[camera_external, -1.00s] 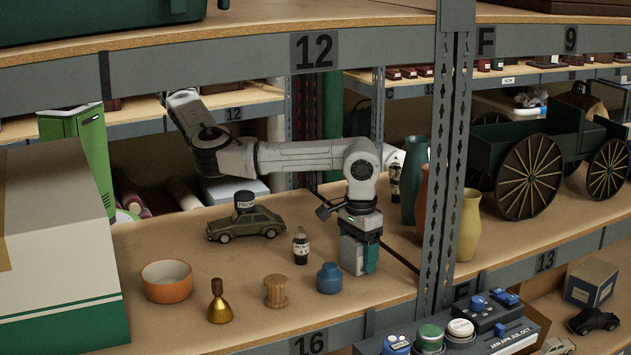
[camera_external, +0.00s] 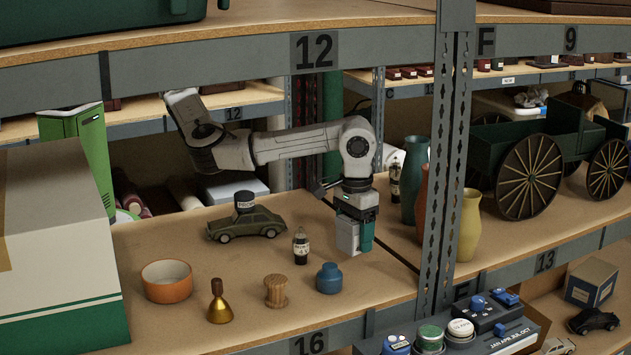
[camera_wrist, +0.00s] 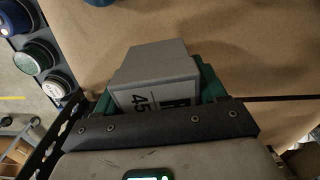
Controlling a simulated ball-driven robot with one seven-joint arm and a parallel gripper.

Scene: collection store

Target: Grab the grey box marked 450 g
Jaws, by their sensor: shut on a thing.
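The grey box (camera_wrist: 155,64) shows in the wrist view with dark print on its near face; "45" can be read, the rest is hidden by my gripper. My gripper (camera_external: 356,234) is shut on this box. Its green fingers lie on both sides of the box. In the external view the grey box (camera_external: 347,237) shows beneath the wrist, partly covered by a green finger. It is over the bare part of the shelf; I cannot tell how far above the board it is.
A blue pot (camera_external: 329,279) and a small dark bottle (camera_external: 301,247) stand left of my gripper. A blue-grey vase (camera_external: 414,180) and a yellow vase (camera_external: 467,226) stand right. A metal post (camera_external: 447,190) rises at the front right.

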